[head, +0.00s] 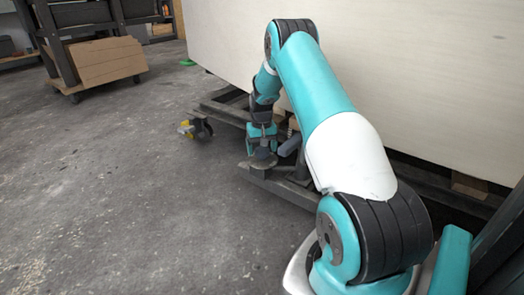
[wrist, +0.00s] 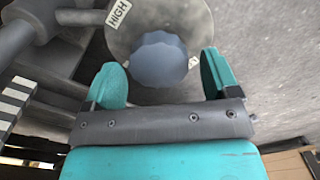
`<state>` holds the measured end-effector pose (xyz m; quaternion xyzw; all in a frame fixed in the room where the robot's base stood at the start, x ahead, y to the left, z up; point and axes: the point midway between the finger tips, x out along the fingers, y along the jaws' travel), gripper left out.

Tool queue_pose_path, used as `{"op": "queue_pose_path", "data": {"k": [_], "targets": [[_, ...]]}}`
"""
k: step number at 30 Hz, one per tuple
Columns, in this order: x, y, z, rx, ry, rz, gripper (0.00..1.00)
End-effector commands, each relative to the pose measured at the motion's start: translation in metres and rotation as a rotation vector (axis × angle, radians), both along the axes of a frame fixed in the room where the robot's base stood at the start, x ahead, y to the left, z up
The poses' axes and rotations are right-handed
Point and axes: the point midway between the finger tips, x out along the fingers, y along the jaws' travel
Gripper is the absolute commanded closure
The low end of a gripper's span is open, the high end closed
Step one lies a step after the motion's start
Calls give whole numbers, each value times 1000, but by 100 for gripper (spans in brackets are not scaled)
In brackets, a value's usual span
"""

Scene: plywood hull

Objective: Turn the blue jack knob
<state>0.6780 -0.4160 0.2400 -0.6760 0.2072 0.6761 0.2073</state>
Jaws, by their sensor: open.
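The blue jack knob (wrist: 158,60) is a blue-grey scalloped knob on a round grey plate (wrist: 189,23) with a "HIGH" label, near the top middle of the wrist view. My gripper (wrist: 165,80) is open, with one teal finger to the left of the knob and one to the right. The knob lies between and slightly beyond the fingers, and I see gaps on both sides. In the head view my gripper (head: 262,146) points down over the round plate (head: 262,161) on the dark frame. The knob itself is hidden there.
A large pale plywood panel (head: 400,70) stands behind my arm on a dark metal frame (head: 285,188). A yellow and black caster (head: 197,128) is left of the gripper. A cart with a cardboard box (head: 108,62) stands at the back left. The concrete floor at left is clear.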

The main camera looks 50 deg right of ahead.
Motion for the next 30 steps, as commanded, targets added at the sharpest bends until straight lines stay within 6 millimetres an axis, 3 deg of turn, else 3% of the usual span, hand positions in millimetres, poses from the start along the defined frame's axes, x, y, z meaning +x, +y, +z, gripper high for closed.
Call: {"op": "queue_pose_path", "data": {"k": [5, 12, 23, 30], "targets": [[0, 0, 1, 0, 0, 0, 19], [0, 0, 1, 0, 0, 0, 68], [0, 0, 4, 1, 1, -49, 68], [-1, -1, 8, 1, 2, -200, 68]]}}
